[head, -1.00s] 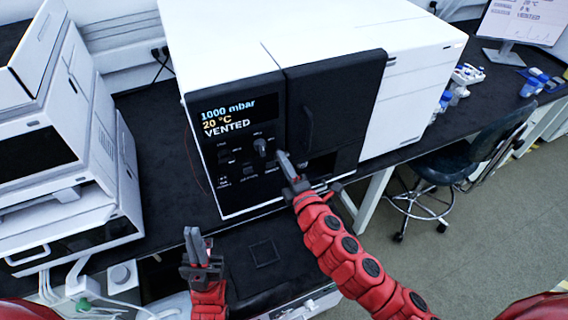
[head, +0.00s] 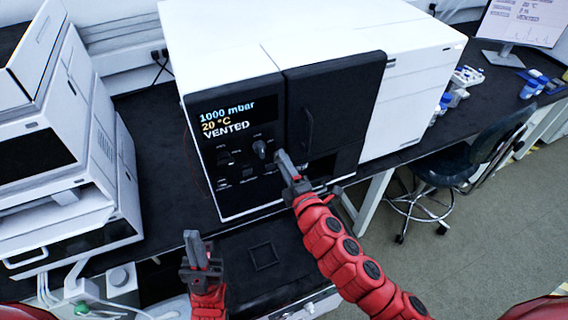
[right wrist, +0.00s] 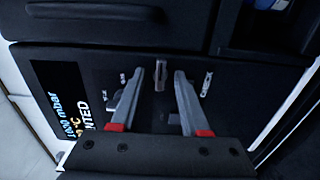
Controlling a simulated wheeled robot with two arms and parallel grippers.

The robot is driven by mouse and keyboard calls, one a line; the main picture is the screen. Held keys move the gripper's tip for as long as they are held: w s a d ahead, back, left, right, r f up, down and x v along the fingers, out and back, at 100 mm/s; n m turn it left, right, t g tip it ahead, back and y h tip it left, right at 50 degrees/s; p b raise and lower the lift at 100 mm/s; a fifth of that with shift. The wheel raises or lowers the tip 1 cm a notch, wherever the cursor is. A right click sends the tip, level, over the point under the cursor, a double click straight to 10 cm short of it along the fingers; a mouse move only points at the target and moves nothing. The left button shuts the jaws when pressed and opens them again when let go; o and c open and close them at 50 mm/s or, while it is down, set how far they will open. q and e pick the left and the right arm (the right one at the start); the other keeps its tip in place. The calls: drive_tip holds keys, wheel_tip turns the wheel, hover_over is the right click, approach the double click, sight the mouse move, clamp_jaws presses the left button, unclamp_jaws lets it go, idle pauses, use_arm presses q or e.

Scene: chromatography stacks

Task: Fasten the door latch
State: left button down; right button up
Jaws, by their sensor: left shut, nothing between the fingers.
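A black door (head: 345,90) with a vertical bar handle (head: 307,130) is on the front of the white instrument; it looks closed. A dark control panel (head: 215,180) beside it carries a knob (head: 260,148) and several small toggles; I cannot tell for certain which is the latch. My right gripper (head: 282,158) is in front of the panel's lower right part. In the right wrist view its fingers (right wrist: 153,90) are open, with a pale metal lever (right wrist: 160,75) seen between their tips, apparently untouched. My left gripper (head: 193,240) is shut and empty, low in front of the bench.
The panel display (head: 225,115) reads 1000 mbar, 20 °C, VENTED. Another white instrument stack (head: 60,130) stands at left. A stool (head: 455,165) and vials (head: 450,95) are at right. The dark bench between the instruments (head: 160,150) is clear.

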drive_tip(key=p+v, duration=0.3)
drive_tip(key=v, duration=1.4)
drive_tip(key=shift+s+d, duration=0.1)
drive_tip(key=shift+s, duration=0.05)
